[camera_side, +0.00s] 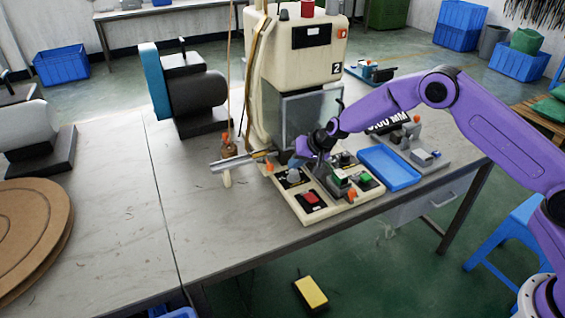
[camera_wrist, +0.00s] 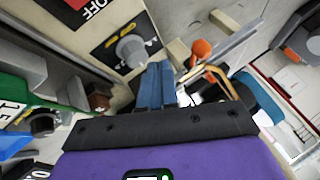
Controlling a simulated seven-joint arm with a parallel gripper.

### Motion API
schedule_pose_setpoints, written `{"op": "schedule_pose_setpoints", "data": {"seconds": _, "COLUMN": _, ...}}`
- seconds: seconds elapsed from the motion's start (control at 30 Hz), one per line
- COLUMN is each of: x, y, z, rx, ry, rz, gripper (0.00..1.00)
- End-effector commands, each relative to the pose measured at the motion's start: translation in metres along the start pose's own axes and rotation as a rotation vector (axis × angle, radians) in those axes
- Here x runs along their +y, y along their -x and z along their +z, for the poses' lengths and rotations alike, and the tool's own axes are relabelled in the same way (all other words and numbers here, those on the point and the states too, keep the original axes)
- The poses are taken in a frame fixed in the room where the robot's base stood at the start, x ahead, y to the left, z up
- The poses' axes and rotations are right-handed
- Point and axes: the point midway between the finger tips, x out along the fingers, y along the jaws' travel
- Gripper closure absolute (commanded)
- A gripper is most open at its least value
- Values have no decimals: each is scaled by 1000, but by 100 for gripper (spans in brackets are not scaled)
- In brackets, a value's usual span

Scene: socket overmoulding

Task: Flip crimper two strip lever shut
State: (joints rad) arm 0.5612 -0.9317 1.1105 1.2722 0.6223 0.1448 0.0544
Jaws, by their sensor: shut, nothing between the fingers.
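Crimper two (camera_side: 295,60) is the beige machine marked "2", with a control panel base (camera_side: 310,205) in front. A lever with an orange knob (camera_side: 269,166) stands by the metal strip guide (camera_side: 240,160) at the base's left end; I take it as the strip lever. In the wrist view the orange knob (camera_wrist: 201,48) is just right of my blue fingertips, apparently apart from them. My gripper (camera_side: 299,158) is over the panel's back left, fingers together and empty. In the wrist view its fingertips (camera_wrist: 160,68) are beside a grey dial (camera_wrist: 130,48). The lever's exact angle is unclear.
A second orange knob (camera_side: 351,195) and green blocks stand at the base's right. A blue tray (camera_side: 389,167) lies further right. The table (camera_side: 120,210) on the left is largely clear.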

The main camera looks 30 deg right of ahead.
Motion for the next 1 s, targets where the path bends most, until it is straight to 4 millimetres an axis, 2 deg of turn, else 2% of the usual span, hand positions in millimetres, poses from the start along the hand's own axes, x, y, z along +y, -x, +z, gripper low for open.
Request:
{"op": "schedule_pose_setpoints", "data": {"seconds": 0.2, "x": -20, "y": -9, "z": 0, "rx": 0, "ry": 3, "rz": -1, "gripper": 100}}
{"op": "schedule_pose_setpoints", "data": {"seconds": 0.43, "x": -32, "y": -15, "z": 0, "rx": 0, "ry": 0, "rz": 0, "gripper": 100}}
{"op": "schedule_pose_setpoints", "data": {"seconds": 1.0, "x": -36, "y": -17, "z": 0, "rx": 0, "ry": 0, "rz": 0, "gripper": 100}}
